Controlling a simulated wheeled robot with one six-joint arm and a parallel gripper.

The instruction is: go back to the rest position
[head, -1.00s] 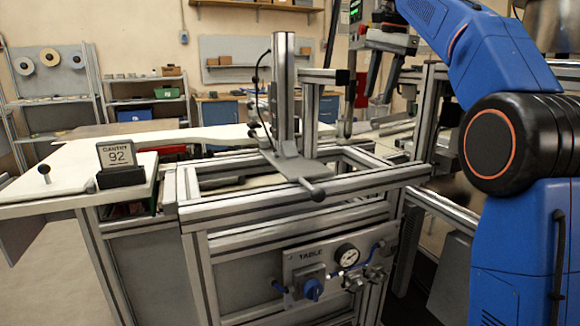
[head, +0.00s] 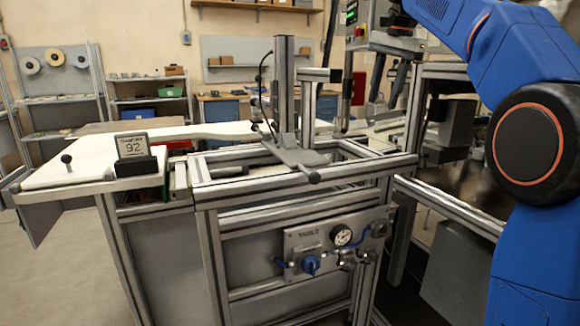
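My blue arm rises along the right edge, with its big black joint beside the machine frame, and its upper link runs out of the top of the head view. What looks like my gripper (head: 382,102) hangs at the top, right of centre, with two dark fingers pointing down. The fingers stand apart and I see nothing held between them. It appears above and behind the right end of the metal-framed table (head: 310,187). Two tape reels (head: 29,65) (head: 55,57) hang on a grey board at the far left, well away from the gripper.
A white worktop (head: 80,174) with a sign reading 92 (head: 132,147) is at left. An upright metal post (head: 284,90) stands on the framed table, which carries a gauge panel (head: 335,246). Shelves stand behind. Open floor shows at lower left.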

